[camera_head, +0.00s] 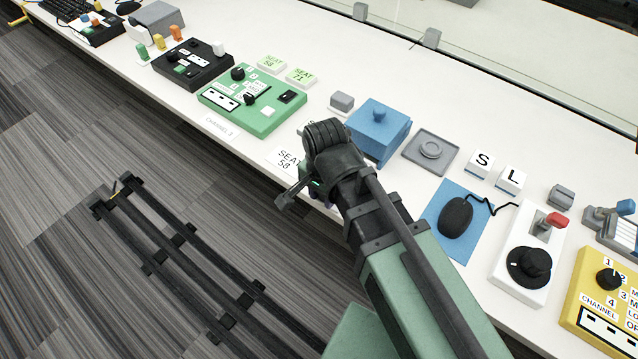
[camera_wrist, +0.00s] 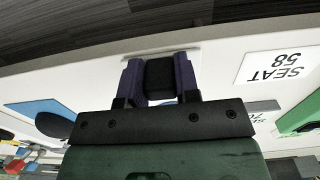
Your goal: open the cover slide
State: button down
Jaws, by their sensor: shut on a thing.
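My gripper (camera_head: 318,195) is low at the front edge of the white table, in front of the blue box, and mostly hidden behind my own arm in the head view. In the wrist view its two purple fingers (camera_wrist: 159,78) are shut on a small black block (camera_wrist: 160,76) between them. The block sits at the table's front edge, by a thin pale plate. I cannot tell how much of the cover slide this block forms, or how far the slide stands open; the rest is hidden by the gripper.
The blue box (camera_head: 378,128) and a grey square plate (camera_head: 431,151) stand behind my gripper. A green panel (camera_head: 252,100) is to the left. A mouse (camera_head: 455,217) on a blue mat and a white joystick box (camera_head: 515,278) are to the right. Floor lies in front.

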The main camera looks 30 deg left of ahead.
jog(key=c, duration=0.8)
grip_release()
jog(key=shift+c, duration=0.2)
notch_tip(320, 180, up, 11)
jog(key=p, duration=1.1)
jog(key=shift+f, duration=0.1)
